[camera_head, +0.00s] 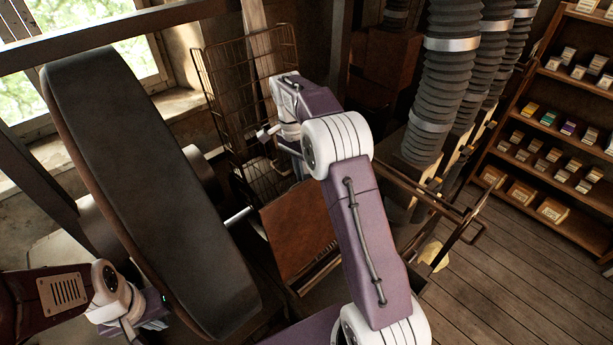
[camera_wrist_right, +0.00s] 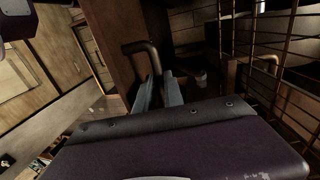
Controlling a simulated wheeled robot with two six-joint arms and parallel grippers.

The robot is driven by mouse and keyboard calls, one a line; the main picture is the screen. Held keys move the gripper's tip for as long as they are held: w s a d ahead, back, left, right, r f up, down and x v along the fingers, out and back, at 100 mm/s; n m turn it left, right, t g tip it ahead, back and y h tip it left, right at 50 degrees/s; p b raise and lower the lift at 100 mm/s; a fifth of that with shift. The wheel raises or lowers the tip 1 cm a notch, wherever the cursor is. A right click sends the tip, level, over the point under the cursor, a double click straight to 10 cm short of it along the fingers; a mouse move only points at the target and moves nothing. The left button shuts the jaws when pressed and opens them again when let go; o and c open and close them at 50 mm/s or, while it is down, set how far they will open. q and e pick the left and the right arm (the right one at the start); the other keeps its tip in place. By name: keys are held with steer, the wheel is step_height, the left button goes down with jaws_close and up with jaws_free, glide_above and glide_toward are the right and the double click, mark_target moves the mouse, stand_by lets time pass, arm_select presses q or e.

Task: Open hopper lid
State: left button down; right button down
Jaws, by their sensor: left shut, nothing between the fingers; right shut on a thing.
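A rust-brown flat panel (camera_head: 300,228), which looks like the hopper lid, lies tilted in the middle of the head view. In the right wrist view the two fingers of my right gripper (camera_wrist_right: 159,92) are closed on a dark bent handle (camera_wrist_right: 142,48). A dark brown board (camera_wrist_right: 112,45) stands beside that handle; I cannot tell whether it is the lid. In the head view my right wrist is above and behind the panel, and its fingertips are hard to make out. My left gripper (camera_head: 132,328) is shut and empty at the lower left, below the large wheel.
A large dark wheel (camera_head: 150,190) fills the left side. A wire rack (camera_head: 225,75), also in the right wrist view (camera_wrist_right: 278,75), stands close behind my right wrist. Ribbed hoses (camera_head: 440,90) stand right of my arm.

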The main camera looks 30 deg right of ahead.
arm_select(q)
steer(key=shift+w, duration=0.1)
arm_select(e)
steer(key=shift+w+a, duration=0.1)
steer(key=c, duration=1.6)
jaws_free()
steer(key=shift+o, duration=0.7)
steer(key=shift+w+f, duration=0.1)
arm_select(q)
steer(key=shift+w, duration=0.15)
arm_select(e)
steer(key=v, duration=0.7)
steer(key=shift+w, duration=0.3)
arm_select(q)
steer(key=shift+f, duration=0.1)
arm_select(e)
steer(key=shift+w+a, duration=0.1)
arm_select(q)
steer(key=shift+f, duration=0.1)
